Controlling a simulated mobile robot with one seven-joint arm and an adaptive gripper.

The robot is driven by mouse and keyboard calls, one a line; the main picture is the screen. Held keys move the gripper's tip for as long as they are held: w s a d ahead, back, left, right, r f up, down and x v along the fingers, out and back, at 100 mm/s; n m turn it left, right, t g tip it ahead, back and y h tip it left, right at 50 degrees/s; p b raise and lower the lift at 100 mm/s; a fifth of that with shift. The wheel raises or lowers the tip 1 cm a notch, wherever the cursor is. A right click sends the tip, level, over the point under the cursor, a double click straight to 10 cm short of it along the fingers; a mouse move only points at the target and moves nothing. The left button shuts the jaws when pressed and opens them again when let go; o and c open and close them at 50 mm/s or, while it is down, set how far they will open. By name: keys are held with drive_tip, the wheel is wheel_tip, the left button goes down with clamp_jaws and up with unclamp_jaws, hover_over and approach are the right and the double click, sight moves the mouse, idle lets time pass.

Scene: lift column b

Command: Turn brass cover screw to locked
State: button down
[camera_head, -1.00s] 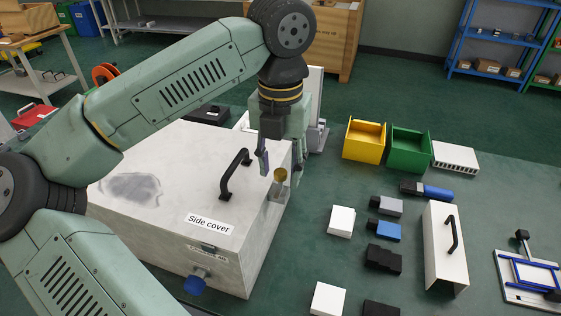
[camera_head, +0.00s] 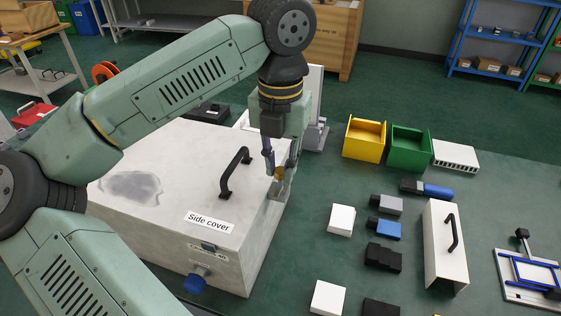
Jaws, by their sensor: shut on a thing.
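The brass cover screw (camera_head: 279,174) stands at the right edge of the white box top, beside the black handle. My gripper (camera_head: 279,173) points down over this edge with its two fingers on either side of the screw and is shut on it. The fingers hide part of the screw, and I cannot tell which way it is turned. The white box (camera_head: 165,205) carries a "Side cover" label (camera_head: 209,223) on its top near the front right corner.
A black handle (camera_head: 234,172) rises from the box top just left of my gripper. A blue knob (camera_head: 195,284) sticks out of the box front. Yellow (camera_head: 364,141) and green (camera_head: 408,145) bins and several small blocks lie to the right, with bare green surface between.

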drive_tip(key=m+b, duration=0.2)
drive_tip(key=m, duration=0.1)
drive_tip(key=shift+f+m+b, duration=0.1)
drive_tip(key=shift+m+b, duration=0.2)
drive_tip(key=shift+m, duration=0.1)
drive_tip(key=m+b, duration=0.1)
drive_tip(key=m, duration=0.3)
drive_tip(key=shift+m, duration=0.3)
drive_tip(key=m, duration=0.4)
drive_tip(key=shift+b, duration=0.4)
drive_tip(key=shift+m, duration=2.8)
drive_tip(key=c, duration=1.4)
unclamp_jaws()
drive_tip(key=shift+c, duration=0.2)
drive_tip(key=shift+r, duration=0.25)
